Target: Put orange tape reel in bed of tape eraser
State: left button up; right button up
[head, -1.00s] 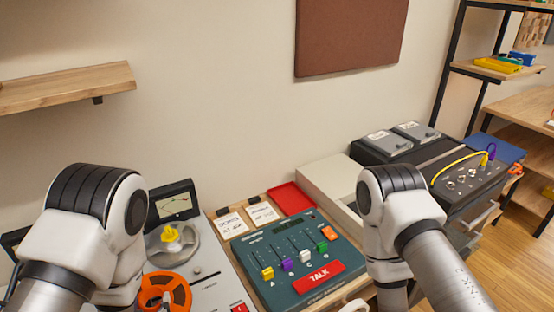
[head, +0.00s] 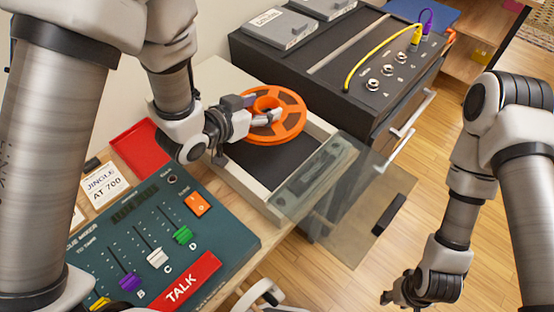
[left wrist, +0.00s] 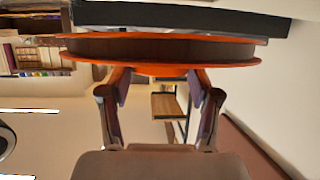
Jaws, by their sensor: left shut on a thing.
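The orange tape reel (head: 292,128) is over the dark bed (head: 268,166) of the cream-framed tape eraser (head: 262,198). My left gripper (head: 264,114) is shut on the reel at its hub, from the left. The left wrist view shows the reel (left wrist: 160,48) edge-on, with the two fingers (left wrist: 160,78) at its raised middle. I cannot tell whether the reel touches the bed. A clear smoky lid (head: 325,172) stands open at the eraser's right side. My right gripper (head: 396,296) hangs low at the bottom right, apart from everything; its fingers are too small to read.
A black patch unit (head: 345,60) with a yellow cable (head: 372,55) stands behind the eraser. A teal cue panel (head: 150,240) and a red tray (head: 134,150) lie to the left. Open wooden floor (head: 440,115) is at the right.

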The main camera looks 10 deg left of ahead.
aim_at(254, 128)
pick_arm(q)
jog(key=shift+d+f+m+h, duration=0.1)
jog(key=shift+d+m+h, duration=0.05)
jog(key=shift+m+h, duration=0.2)
jog(key=f, duration=0.1)
jog(key=s+f, duration=0.1)
jog(key=f, duration=0.1)
jog(key=shift+s+d+f+b, duration=0.15)
jog(key=shift+s+f+b, duration=0.05)
jog(key=shift+s+b, duration=0.1)
jog(key=shift+g, duration=0.3)
jog(key=f, duration=0.4)
jog(key=shift+w+f, duration=0.35)
jog(key=shift+f, duration=0.35)
pick_arm(e)
notch_tip(254, 128, down, 2)
jog(key=shift+f, duration=0.1)
pick_arm(q)
jog(key=shift+f+b, duration=0.6)
jog(key=o, duration=1.4)
jog(key=shift+o, duration=0.2)
pick_arm(e)
jog(key=shift+f, duration=0.35)
